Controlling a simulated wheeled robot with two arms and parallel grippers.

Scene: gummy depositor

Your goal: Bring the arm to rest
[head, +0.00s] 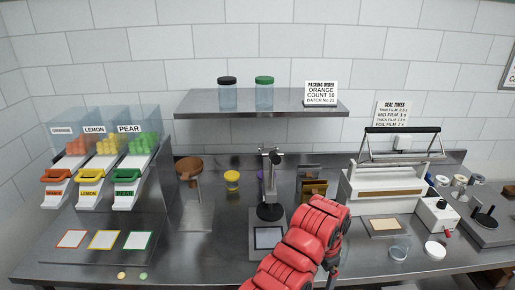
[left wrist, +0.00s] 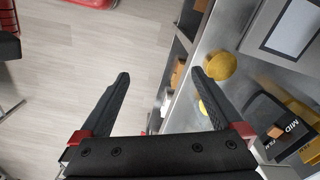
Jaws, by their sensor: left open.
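One red arm of mine comes into the head view from the bottom middle and bends at the right; no gripper shows on it there. In the left wrist view my left gripper (left wrist: 160,73) is open, with its two dark fingers apart and nothing between them. The floor lies behind the gap, and the right finger overlaps the counter edge. My right gripper is in neither view.
The steel counter (head: 190,258) holds orange, lemon and pear dispensers (head: 100,170) at left, a stand (head: 270,210) in the middle and a white sealer (head: 385,185) at right. A shelf (head: 205,103) holds two jars. A yellow round thing (left wrist: 220,65) is near the right finger.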

